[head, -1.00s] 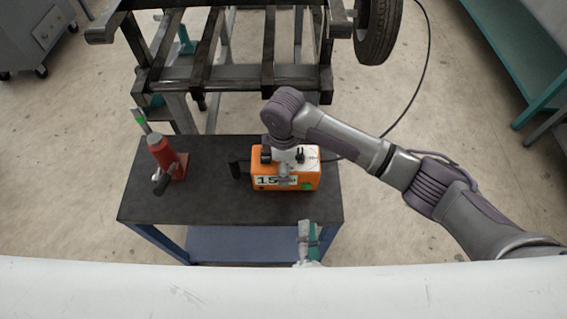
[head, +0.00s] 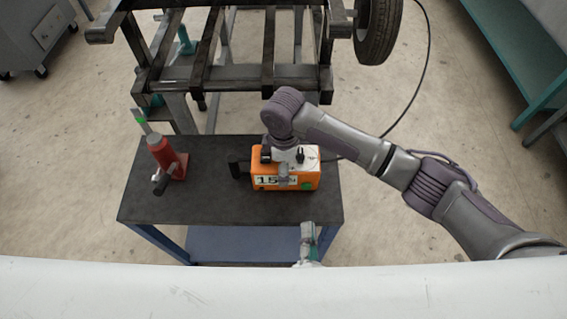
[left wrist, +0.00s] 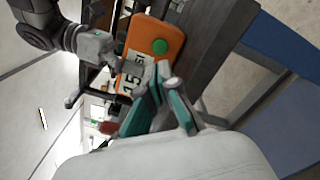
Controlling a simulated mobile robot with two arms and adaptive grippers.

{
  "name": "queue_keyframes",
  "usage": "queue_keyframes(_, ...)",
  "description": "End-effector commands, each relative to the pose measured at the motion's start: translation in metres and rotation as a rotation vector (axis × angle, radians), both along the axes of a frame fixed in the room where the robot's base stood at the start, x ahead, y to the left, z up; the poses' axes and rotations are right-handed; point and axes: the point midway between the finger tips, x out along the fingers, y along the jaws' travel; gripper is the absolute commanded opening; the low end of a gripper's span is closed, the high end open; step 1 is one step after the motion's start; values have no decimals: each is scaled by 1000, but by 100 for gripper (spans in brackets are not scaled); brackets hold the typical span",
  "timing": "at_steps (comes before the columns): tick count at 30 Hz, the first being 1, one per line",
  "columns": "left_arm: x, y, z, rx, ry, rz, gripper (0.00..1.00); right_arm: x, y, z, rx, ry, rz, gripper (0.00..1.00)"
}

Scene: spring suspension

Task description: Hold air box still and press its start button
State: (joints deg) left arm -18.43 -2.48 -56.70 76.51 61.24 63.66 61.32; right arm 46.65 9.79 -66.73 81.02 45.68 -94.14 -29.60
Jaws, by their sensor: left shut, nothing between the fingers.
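The orange air box (head: 268,184) stands on the dark top of a small table, with a white pressure label on its front. Its green start button (head: 307,186) is at the lower right of that face; the button also shows in the left wrist view (left wrist: 160,47). My left gripper (head: 308,230) is shut and empty, in front of the box near the table's front edge. Its fingertips (left wrist: 157,73) appear just below the button in the left wrist view, apart from it.
A red bottle jack (head: 165,155) stands on the left of the table (head: 215,208). A dark metal frame (head: 235,75) and a tyre (head: 378,30) are behind it. A black hose (head: 424,80) curves away to the right. The front middle of the tabletop is clear.

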Motion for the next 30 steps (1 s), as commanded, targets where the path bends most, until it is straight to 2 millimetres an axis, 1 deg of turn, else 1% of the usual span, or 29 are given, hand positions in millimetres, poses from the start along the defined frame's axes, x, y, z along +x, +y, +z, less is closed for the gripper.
queue_keyframes(13, 0, 0, 0, 2, 0, -1, 0, 0, 0, 0, 0, 0, 0, 39)
queue_keyframes(17, 3, -1, 2, 67, 0, -38, 0, 0, 0, 0, 0, 0, 0, 39)
queue_keyframes(20, 7, -6, 6, 222, -10, -122, 0, 0, 0, 0, 0, 0, 0, 39)
queue_keyframes(23, 11, -11, 11, 471, -45, -250, 0, 0, 0, 0, 0, 0, 0, 39)
queue_keyframes(24, 12, -12, 13, 590, -67, -306, 0, 0, 0, 0, 0, 0, 0, 39)
queue_keyframes(26, 12, -14, 15, 774, -111, -390, 0, 0, 0, 0, 0, 0, 0, 39)
queue_keyframes(27, 10, -14, 15, 898, -143, -445, 0, 0, 0, 0, 0, 0, 0, 39)
queue_keyframes(30, 5, -11, 14, 1192, -233, -568, 0, 0, 0, 0, 0, 0, 0, 39)
